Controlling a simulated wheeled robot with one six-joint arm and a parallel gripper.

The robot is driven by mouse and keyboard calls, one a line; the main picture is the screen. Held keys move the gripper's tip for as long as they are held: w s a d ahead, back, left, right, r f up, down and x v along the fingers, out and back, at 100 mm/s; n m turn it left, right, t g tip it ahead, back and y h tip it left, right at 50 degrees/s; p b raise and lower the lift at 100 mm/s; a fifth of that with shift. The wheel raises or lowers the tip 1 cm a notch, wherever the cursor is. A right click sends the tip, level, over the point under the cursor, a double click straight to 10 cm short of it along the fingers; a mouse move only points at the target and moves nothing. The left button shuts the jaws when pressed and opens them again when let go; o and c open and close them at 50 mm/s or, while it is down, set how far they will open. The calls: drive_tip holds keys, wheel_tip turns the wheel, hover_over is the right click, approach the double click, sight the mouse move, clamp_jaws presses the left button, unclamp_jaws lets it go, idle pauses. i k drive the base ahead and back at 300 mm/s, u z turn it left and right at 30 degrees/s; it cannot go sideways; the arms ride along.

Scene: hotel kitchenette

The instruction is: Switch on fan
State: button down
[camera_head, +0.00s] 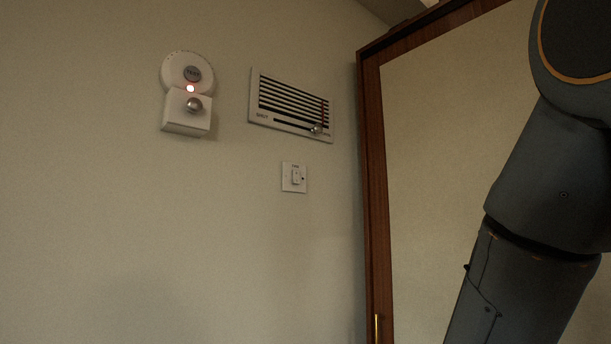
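A small white wall switch (294,177) with a rocker in its middle is on the wall, left of the brown frame. Small dark lettering shows at its top, too small to read surely. Above it is a white slatted vent panel (290,104) with dark slots and a round knob (317,128) at its lower right. I cannot tell whether the rocker is on or off. My gripper is outside the view; only dark links of my arm show at the right, apart from the switch.
A white round wall device (187,72) with a lit red-white light and a boxed knob (194,104) is at the upper left. A brown wooden frame (372,190) borders a pale panel (430,150) at the right. The wall below the switch is bare.

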sight(295, 174)
drive_tip(key=k, duration=0.25)
drive_tip(key=z, duration=0.75)
drive_tip(key=i, duration=0.65)
drive_tip(key=u, duration=1.35)
